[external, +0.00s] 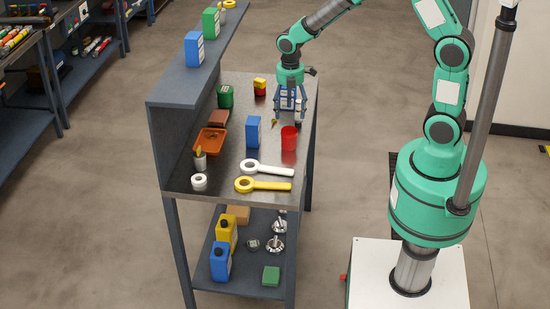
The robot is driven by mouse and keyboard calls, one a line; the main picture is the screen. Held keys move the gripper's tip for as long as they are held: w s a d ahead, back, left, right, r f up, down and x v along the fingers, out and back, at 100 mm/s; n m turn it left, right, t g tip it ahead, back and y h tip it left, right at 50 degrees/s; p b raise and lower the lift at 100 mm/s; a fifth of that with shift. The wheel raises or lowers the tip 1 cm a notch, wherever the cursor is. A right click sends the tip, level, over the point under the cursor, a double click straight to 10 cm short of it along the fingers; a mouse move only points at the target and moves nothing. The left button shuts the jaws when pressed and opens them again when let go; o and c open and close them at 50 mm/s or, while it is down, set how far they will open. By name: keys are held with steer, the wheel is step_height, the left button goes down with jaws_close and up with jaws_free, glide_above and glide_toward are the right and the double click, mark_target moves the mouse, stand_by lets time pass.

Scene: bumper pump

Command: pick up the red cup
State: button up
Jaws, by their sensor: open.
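The red cup (289,138) stands upright on the metal workbench top (224,182), near its right edge. My gripper (290,112) points down over the bench, farther back than the cup and apart from it. Its fingers are open, and a pale object (299,104) shows partly behind or between them. I cannot tell whether the fingers touch that object.
A blue box (253,131) stands left of the cup. An orange tray (210,141), a green container (225,96) and a red-yellow item (260,87) are farther left or back. A raised shelf (175,88) borders the bench.

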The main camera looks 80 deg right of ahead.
mark_target(289, 137)
step_height(289, 137, down, 8)
steer(key=shift+f+b, duration=0.1)
steer(key=shift+b, duration=0.55)
steer(key=shift+d+f+b, duration=0.15)
steer(key=shift+f+b, duration=0.6)
steer(key=shift+f, duration=1.8)
steer(key=c, duration=1.2)
